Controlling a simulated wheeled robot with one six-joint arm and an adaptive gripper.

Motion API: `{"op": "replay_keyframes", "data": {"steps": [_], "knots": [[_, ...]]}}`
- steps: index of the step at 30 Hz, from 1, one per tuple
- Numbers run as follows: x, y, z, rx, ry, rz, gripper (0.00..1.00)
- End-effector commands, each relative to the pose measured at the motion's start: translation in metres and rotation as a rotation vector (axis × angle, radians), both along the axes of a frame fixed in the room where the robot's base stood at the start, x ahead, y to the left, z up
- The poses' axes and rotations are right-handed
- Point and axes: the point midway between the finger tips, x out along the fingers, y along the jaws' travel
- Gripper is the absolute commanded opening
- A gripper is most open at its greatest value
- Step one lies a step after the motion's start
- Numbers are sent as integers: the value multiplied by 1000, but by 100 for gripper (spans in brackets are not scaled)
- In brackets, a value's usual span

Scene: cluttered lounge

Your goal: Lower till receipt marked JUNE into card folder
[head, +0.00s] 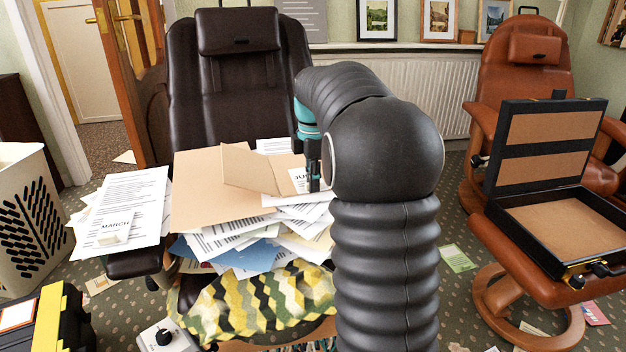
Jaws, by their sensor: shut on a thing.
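A white slip (299,177) with the letters "JU" showing is at my gripper (314,184); the rest of its label is hidden behind the gripper. My gripper is shut on this slip, over the right part of the card folder. The tan card folder (205,198) lies on a heap of papers on the dark recliner, with a raised tan flap (248,168) behind and left of the slip. I cannot tell whether the slip's lower edge is inside the folder or touching it. My arm hides the area to the right.
Loose papers (300,235) and a patterned cloth (250,305) lie below the folder. A sheet marked MARCH (115,226) lies at left. An open black briefcase (560,225) rests on the brown footstool at right. A white basket (30,225) stands far left.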

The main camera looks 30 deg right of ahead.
Motion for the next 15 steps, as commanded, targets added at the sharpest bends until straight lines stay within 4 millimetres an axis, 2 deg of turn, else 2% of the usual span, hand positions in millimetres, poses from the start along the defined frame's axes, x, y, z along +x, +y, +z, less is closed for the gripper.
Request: {"op": "replay_keyframes", "data": {"steps": [15], "knots": [[0, 0, -9, 0, 1, 0, 0]]}}
